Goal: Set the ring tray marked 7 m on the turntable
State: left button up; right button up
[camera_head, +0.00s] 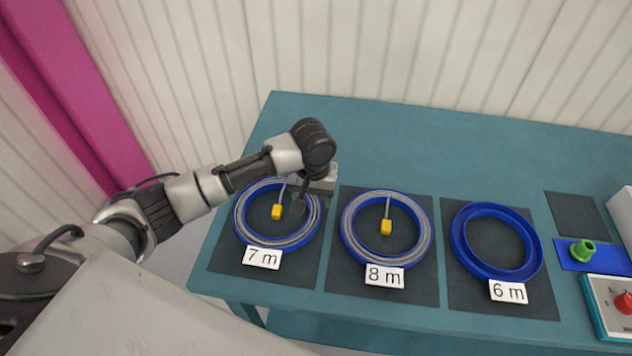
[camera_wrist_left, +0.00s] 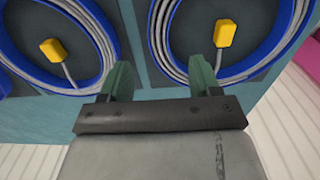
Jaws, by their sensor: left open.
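The ring tray marked 7 m (camera_head: 236,220) is a blue ring with grey cable coiled in it and a yellow connector (camera_head: 276,212) inside. It lies on a dark mat at the left of the table. My left gripper (camera_head: 310,204) is open and empty, over the tray's right side. In the left wrist view the tray's rim (camera_wrist_left: 153,35) passes between the spread green fingers (camera_wrist_left: 158,65); their height above it is unclear. The arm hides part of the tray's upper right. I cannot make out a turntable. My right gripper is not in view.
The 8 m ring tray (camera_head: 346,240) with cable and the 6 m blue ring (camera_head: 461,250), which looks empty, lie to the right on mats. Farther right are a green part (camera_head: 582,250), a box with a red knob (camera_head: 606,310) and an empty mat (camera_head: 577,213). The table's back is clear.

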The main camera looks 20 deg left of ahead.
aim_at(314, 214)
pick_arm(q)
notch_tip(314, 214, down, 4)
jog(key=shift+w+r, duration=0.1)
jog(key=shift+r, duration=0.05)
notch_tip(314, 214, down, 3)
jog(key=shift+w+f, duration=0.1)
jog(key=shift+f, duration=0.5)
jog(key=shift+c, duration=1)
grip_shut()
jog(key=c, duration=0.6)
grip_release()
grip_shut()
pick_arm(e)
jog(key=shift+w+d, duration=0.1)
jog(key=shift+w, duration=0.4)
pick_arm(q)
jog(key=shift+w, duration=0.1)
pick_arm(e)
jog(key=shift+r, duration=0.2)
